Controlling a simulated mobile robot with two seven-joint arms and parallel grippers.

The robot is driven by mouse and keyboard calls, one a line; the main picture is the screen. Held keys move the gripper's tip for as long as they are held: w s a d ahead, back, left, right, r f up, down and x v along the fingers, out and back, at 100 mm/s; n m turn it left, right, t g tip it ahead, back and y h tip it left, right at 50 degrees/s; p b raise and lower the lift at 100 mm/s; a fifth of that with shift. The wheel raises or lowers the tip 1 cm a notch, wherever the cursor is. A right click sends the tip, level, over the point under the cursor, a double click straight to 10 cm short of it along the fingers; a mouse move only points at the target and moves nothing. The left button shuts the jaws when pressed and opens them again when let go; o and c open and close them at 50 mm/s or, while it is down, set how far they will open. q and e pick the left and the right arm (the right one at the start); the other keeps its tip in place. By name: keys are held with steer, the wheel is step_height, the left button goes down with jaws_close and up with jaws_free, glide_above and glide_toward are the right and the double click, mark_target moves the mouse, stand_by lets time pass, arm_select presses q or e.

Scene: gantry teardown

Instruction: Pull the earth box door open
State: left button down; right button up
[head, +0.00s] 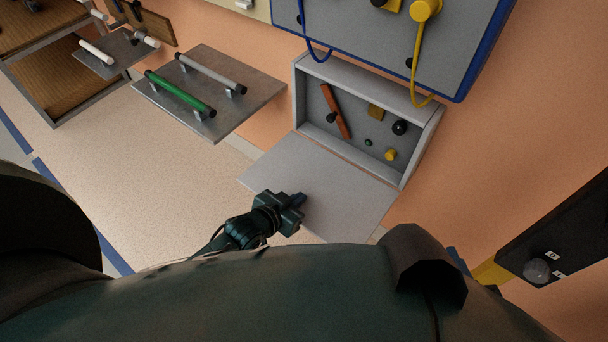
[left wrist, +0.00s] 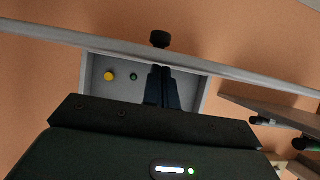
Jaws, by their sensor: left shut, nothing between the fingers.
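The grey earth box (head: 371,122) is on the orange wall, and its door (head: 325,190) is folded down and outward, so the inside shows. Inside are a red-brown lever (head: 336,111), a yellow knob (head: 391,154) and dark knobs. My left gripper (head: 299,199) is shut and empty at the door's outer part; I cannot tell whether it touches. My right gripper is not in view.
A blue-edged panel (head: 455,60) with blue and yellow cables hangs above the box. A shelf (head: 255,94) with a green bar (head: 180,93) and a grey bar is to the left. A dark unit (head: 560,235) with a knob is at right. Floor is clear at left.

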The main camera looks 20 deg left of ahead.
arm_select(q)
steer(key=shift+s+f, duration=0.1)
steer(key=shift+f, duration=1.15)
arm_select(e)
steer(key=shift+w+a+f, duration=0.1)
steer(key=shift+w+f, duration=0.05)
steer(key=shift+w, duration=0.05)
arm_select(q)
steer(key=shift+r, duration=0.1)
